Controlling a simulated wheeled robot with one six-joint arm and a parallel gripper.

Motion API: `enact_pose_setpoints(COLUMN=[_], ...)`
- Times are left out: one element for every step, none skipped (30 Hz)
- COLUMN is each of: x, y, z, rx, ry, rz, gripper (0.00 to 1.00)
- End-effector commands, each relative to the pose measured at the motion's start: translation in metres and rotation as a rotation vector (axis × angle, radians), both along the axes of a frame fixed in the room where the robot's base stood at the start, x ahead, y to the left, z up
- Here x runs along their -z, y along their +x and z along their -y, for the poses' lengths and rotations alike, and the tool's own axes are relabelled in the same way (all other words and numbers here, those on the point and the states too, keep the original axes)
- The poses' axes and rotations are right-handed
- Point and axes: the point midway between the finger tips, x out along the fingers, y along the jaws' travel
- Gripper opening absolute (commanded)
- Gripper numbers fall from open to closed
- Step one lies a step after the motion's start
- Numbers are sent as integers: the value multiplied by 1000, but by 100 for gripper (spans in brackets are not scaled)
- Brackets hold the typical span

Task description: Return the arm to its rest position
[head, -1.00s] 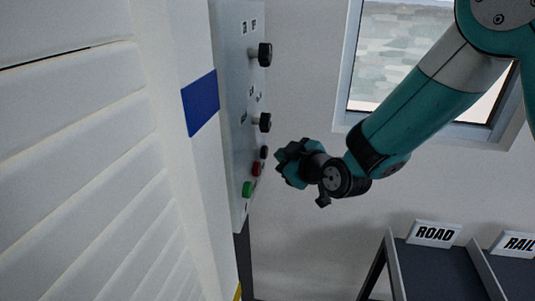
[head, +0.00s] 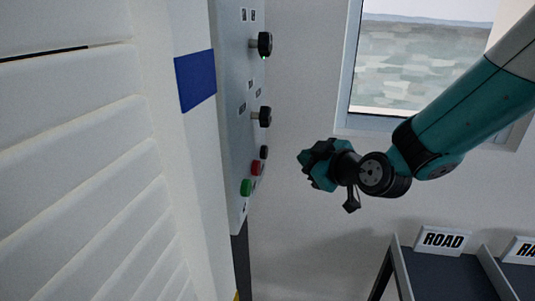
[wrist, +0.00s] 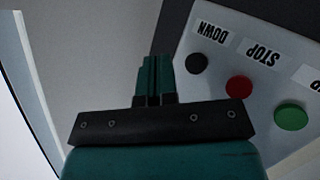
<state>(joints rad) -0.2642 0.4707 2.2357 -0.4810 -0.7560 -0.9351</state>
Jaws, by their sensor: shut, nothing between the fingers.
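My gripper (head: 309,164) is at the end of my teal and black arm, to the right of the grey control panel (head: 232,140) in the head view. A clear gap lies between it and the panel's buttons. In the wrist view the two teal fingers (wrist: 153,78) are together with nothing between them. The panel shows beyond them, with a black button (wrist: 196,63) by the DOWN label, a red button (wrist: 239,87) by the STOP label and a green button (wrist: 291,116).
The panel carries two black knobs, the upper one (head: 265,45) with a small green light. A white slatted shutter (head: 80,190) fills the left. A window (head: 425,65) is behind my arm. A dark rack (head: 400,262) with a ROAD sign (head: 443,239) stands at lower right.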

Motion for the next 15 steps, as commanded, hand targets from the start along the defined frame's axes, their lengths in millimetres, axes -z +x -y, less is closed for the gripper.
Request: enact_pose_setpoints(x=[0,0,0,0,0,0,0,0,-2,-4,-5,-9,-12,-14,-19], y=[0,0,0,0,0,0,0,-1,-3,-6,-11,-19,-28,-38,-55], z=[0,0,0,0,0,0,0,0,-1,-1,-2,-2,-3,-3,-2], rx=[0,0,0,0,0,0,-1,-2,-6,-10,-16,-28,-37,-46,-57], ry=[0,0,0,0,0,0,0,1,2,6,9,16,21,25,30], rz=[0,0,0,0,0,0,-1,-5,-16,-31,-56,-101,-144,-197,-277], gripper=[0,0,0,0,0,0,0,0,0,0,0,0,0,0,0])
